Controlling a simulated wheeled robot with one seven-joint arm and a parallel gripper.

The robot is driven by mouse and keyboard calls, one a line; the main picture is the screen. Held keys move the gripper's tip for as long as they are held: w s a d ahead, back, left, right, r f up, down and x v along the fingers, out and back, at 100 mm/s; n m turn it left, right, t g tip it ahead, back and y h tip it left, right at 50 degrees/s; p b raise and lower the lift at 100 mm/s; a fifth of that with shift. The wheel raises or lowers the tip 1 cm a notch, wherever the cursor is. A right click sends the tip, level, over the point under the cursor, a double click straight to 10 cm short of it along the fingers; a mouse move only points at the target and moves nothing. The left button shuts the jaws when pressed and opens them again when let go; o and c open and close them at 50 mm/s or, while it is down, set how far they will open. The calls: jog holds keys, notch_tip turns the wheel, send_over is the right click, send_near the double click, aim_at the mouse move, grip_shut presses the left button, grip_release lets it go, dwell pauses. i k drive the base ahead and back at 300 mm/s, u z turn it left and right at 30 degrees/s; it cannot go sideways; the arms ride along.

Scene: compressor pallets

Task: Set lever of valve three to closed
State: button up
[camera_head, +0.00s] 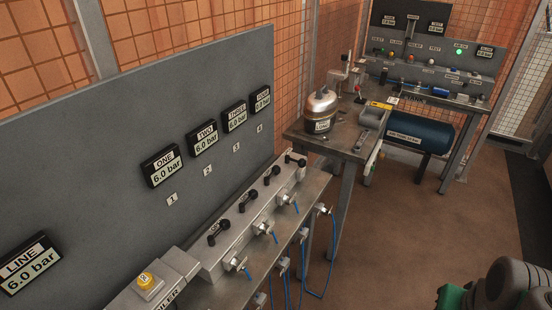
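A grey valve block (210,262) runs along the bench below the gauge panel, with a row of black levers on top. The lever of valve three (271,174) is the third from the near end, in line with the panel label 3 (236,147). It is small here, and I cannot tell whether it stands open or closed. The gauge THREE (235,119) reads 6.0 bar. The levers of valve one (218,231), valve two (247,201) and valve four (295,160) stand beside it. Part of my arm shows at the lower right; my gripper is not in view.
Fittings with blue hoses (306,285) stick out in front of the block. A yellow button (145,279) sits on a box at the near end. A second bench (345,137) carries a metal vessel (321,104). A blue tank (418,134) is beyond. Brown floor (420,220) is free at right.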

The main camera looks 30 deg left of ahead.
aim_at(276, 170)
jog(key=u, duration=0.5)
jog(key=i, duration=0.8)
jog(key=u, duration=0.9)
jog(key=i, duration=0.35)
jog(key=u, duration=0.35)
